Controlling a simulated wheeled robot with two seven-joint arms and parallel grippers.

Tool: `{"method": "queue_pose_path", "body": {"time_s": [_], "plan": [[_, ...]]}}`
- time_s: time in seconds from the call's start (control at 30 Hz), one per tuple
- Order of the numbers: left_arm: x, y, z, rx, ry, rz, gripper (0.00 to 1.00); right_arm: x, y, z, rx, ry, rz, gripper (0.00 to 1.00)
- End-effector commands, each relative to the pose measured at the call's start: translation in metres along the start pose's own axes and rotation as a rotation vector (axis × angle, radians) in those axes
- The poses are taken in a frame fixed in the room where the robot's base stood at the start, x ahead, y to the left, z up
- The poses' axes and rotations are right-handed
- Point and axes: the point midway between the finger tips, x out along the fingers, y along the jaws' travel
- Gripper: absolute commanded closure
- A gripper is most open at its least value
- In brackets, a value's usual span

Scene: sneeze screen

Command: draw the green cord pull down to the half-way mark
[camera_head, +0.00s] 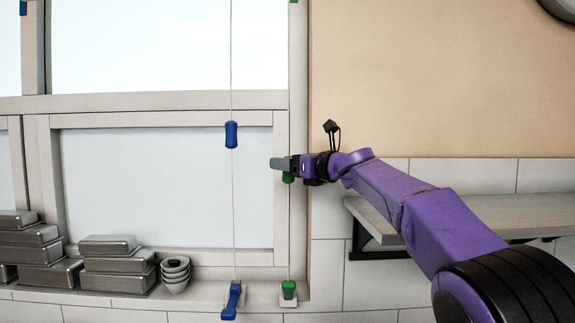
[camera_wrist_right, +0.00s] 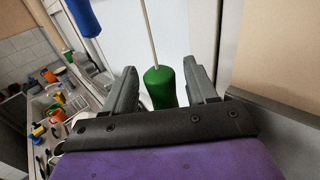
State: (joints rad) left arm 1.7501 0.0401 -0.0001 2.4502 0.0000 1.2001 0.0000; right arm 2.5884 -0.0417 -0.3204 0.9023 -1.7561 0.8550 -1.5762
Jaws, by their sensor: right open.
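The green cord pull (camera_head: 288,177) hangs on its thin cord in front of the window frame's right side, mostly hidden behind my right gripper (camera_head: 281,164) in the head view. In the right wrist view the green pull (camera_wrist_right: 159,87) hangs between the two grey fingers of the right gripper (camera_wrist_right: 162,85), with a gap visible at its right side. The right gripper is open around it. A green cleat (camera_head: 289,290) sits on the sill below. I cannot make out a half-way mark. My left gripper is not in view.
A blue pull (camera_head: 231,135) hangs on a second cord to the left, above a blue cleat (camera_head: 232,300). Metal containers (camera_head: 118,265) and stacked bowls (camera_head: 175,273) stand on the sill. A shelf (camera_head: 480,212) is on the right wall.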

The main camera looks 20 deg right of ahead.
Motion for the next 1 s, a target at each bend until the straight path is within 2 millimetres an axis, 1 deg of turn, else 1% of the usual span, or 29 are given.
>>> {"method": "queue_pose_path", "body": {"time_s": [0.03,0.07,0.2,0.3,0.43,0.5,0.6,1.0], "plan": [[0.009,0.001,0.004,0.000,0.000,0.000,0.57,-0.006,0.000,-0.004,-0.002,-0.001,-0.001,0.43],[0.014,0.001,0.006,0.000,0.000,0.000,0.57,-0.012,0.000,-0.005,-0.003,-0.002,-0.002,0.43],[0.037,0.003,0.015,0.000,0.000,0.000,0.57,-0.045,0.001,-0.009,-0.003,-0.002,-0.002,0.43],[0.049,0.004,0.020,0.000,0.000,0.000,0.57,-0.068,0.001,-0.008,-0.002,-0.002,0.000,0.43],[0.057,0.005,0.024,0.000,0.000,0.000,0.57,-0.089,0.001,-0.005,-0.001,0.001,0.000,0.43],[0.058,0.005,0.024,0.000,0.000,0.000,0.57,-0.096,0.001,-0.004,-0.001,0.001,0.001,0.43],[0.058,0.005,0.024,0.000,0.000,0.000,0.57,-0.099,0.001,-0.002,-0.001,0.002,0.001,0.43],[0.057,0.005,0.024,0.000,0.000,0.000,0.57,-0.098,0.001,-0.001,-0.001,0.002,0.001,0.43]]}}
